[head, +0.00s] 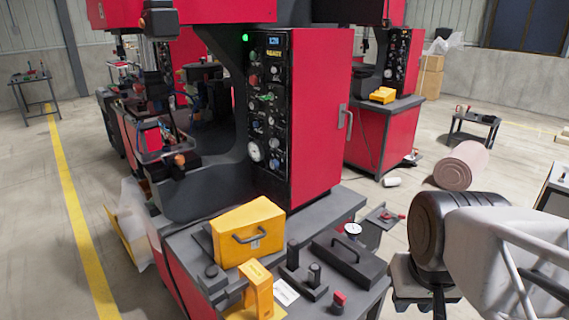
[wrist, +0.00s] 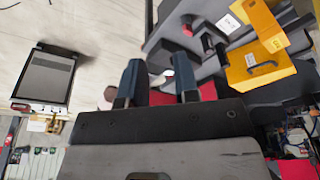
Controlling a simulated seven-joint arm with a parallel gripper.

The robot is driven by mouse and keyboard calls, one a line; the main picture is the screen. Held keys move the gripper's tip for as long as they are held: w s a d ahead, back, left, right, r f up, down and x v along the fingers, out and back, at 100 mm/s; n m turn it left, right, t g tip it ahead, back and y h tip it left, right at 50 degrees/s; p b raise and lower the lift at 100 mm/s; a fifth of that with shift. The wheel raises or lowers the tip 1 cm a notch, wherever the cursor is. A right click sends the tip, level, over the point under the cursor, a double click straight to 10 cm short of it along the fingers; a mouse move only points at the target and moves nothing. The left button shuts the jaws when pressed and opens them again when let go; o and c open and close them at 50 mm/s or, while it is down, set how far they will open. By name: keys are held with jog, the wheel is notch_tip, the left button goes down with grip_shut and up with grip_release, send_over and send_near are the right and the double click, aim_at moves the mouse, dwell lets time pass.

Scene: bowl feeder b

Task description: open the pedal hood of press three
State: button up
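My gripper (head: 428,285) is at the lower right of the head view, partly cut off by my arm. In the wrist view its two dark fingers (wrist: 160,85) stand apart with nothing held between them. A red and black press (head: 320,120) stands in the middle of the head view, with a dark control panel. A yellow box with a black handle (head: 247,232) sits on its grey bench, left of my gripper and apart from it; it also shows in the wrist view (wrist: 258,68). I cannot tell which part is the pedal hood or which press is number three.
On the bench are a yellow block (head: 258,288), a black case with a handle (head: 348,258) and a red-topped piece (head: 339,301). A second press (head: 385,130) stands behind. A pinkish roll (head: 462,165) lies on the floor at right. Floor between is mostly clear.

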jog(key=shift+o, duration=0.6)
jog(key=shift+w+a+f, duration=0.15)
jog(key=shift+a+f, duration=0.05)
jog(key=shift+a, duration=0.05)
jog(key=m+t+y, duration=0.4)
jog(key=m+y, duration=0.1)
jog(key=y, duration=1.1)
send_near(250, 239)
jog(key=shift+w+d+f, duration=0.1)
jog(key=shift+w+f, duration=0.15)
jog(key=shift+w, duration=0.2)
jog(key=shift+a, duration=0.2)
jog(key=x, duration=0.7)
jog(key=shift+a, duration=0.25)
jog(key=shift+f, duration=0.1)
